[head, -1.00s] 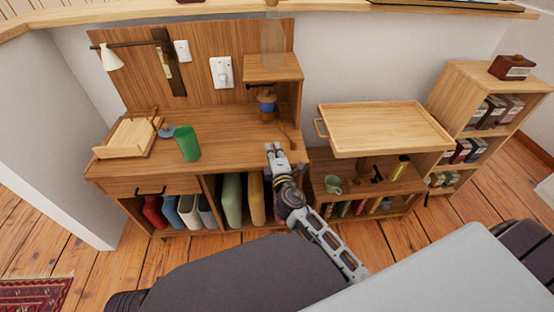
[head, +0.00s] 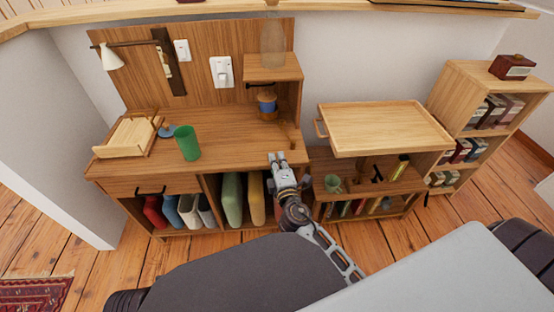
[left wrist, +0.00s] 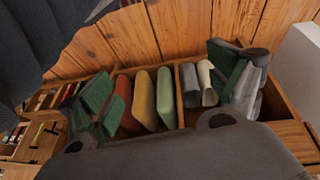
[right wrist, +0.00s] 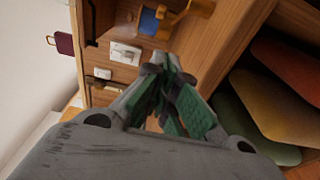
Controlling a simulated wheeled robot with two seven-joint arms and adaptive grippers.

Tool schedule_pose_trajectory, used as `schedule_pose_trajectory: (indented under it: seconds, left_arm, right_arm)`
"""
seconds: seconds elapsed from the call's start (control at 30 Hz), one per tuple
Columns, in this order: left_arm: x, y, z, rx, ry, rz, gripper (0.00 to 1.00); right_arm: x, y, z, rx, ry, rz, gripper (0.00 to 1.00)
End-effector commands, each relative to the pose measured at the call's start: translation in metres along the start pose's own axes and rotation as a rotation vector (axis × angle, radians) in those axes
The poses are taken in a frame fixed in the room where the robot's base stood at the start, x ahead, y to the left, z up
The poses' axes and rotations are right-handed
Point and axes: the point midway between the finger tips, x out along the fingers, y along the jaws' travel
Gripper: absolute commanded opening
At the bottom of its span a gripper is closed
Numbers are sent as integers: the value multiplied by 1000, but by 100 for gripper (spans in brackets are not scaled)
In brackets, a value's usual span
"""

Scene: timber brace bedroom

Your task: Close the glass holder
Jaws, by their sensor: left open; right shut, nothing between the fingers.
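I cannot tell for sure which thing is the glass holder. A likely one is the small blue and brown wooden-capped holder (head: 267,106) at the desk's right side, under a small shelf. It also shows at the top of the right wrist view (right wrist: 152,20). A thin brown piece (head: 292,136) stands near the desk's right edge. My right gripper (head: 277,157) is shut and empty by the desk's front right edge, in front of the holder and apart from it. My left gripper (left wrist: 165,90) is open and empty in the left wrist view, with folders beyond it; the head view does not show it.
The wooden desk (head: 225,135) holds a green cup (head: 188,145) and a wooden tray (head: 130,138). A clear glass vessel (head: 272,42) stands on the small shelf (head: 272,72). A tray-topped cart (head: 385,128) is at the right. Several folders (head: 232,200) stand under the desk.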

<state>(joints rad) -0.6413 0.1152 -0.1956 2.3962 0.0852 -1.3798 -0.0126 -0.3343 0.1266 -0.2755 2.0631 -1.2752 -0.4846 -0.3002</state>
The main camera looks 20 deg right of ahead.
Motion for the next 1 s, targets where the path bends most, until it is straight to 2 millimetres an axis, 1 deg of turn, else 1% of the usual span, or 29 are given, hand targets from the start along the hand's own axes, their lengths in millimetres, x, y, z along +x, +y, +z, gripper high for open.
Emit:
schedule_pose_trajectory:
  seconds: [0.27, 0.57, 0.73, 1.0]
  left_arm:
    - [-1, 0, 0, 0, -3, -1, 91]
    - [-9, -2, 0, 2, -19, -11, 91]
    - [-18, -3, -3, 4, -20, -18, 91]
    - [-20, -4, -4, 6, -28, -23, 91]
  right_arm:
    - [0, -2, 0, -2, 17, -10, 0]
    - [-4, -9, -2, -5, 118, -35, 0]
    - [-8, -6, -1, -2, 174, -19, 0]
    - [-11, -2, 1, -1, 203, 2, 0]
